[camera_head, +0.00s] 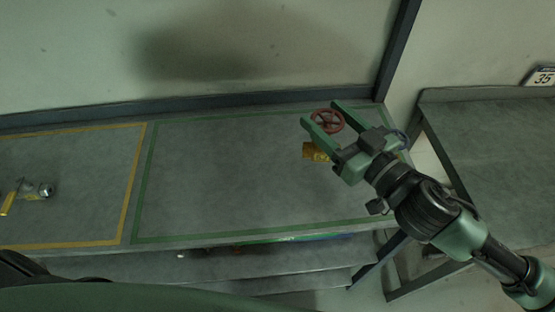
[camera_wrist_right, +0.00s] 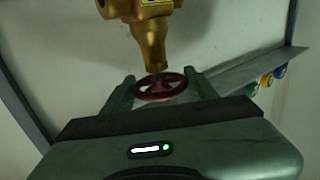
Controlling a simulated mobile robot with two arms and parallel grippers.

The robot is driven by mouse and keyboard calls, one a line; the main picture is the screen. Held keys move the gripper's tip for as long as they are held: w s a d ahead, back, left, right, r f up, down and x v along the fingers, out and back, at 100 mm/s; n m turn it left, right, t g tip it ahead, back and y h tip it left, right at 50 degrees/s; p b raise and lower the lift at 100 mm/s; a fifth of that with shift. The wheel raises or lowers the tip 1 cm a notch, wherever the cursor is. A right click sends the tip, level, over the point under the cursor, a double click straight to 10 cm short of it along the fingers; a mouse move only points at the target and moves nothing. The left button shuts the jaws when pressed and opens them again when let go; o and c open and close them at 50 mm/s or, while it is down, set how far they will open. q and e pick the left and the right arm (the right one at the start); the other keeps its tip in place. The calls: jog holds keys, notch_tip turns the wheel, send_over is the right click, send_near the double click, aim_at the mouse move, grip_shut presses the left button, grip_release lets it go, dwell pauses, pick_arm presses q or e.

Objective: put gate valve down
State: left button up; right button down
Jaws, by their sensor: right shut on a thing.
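The gate valve has a brass body (camera_head: 317,152) and a red handwheel (camera_head: 327,121). My right gripper (camera_head: 322,114) is shut on the valve around the handwheel, over the right part of the green-outlined area. In the right wrist view the brass body (camera_wrist_right: 153,40) shows beyond the red handwheel (camera_wrist_right: 160,86), which sits between the fingers (camera_wrist_right: 162,88). I cannot tell from the head view how high the valve is above the table top. My left gripper does not show.
The grey table (camera_head: 225,175) has a green outline with free room inside. A yellow outline (camera_head: 130,190) at left holds a metal valve with a yellow handle (camera_head: 30,192). A wall stands behind. Another table (camera_head: 490,140) is at right, with a 35 sign (camera_head: 540,77).

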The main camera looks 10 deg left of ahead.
jog(key=w+r+n+g+y, duration=0.2)
jog(key=w+r, duration=0.2)
jog(key=r, duration=0.4)
notch_tip(320, 180, down, 20)
jog(key=p, duration=0.1)
jog(key=shift+r+p, duration=0.15)
jog(key=shift+p, duration=0.15)
jog(key=shift+w, duration=0.1)
jog(key=shift+c, duration=2.2)
grip_release()
jog(key=shift+d+f, duration=0.1)
jog(key=shift+f, duration=0.1)
jog(key=b+v, duration=0.3)
jog(key=v, duration=0.9)
jog(key=shift+r, duration=0.3)
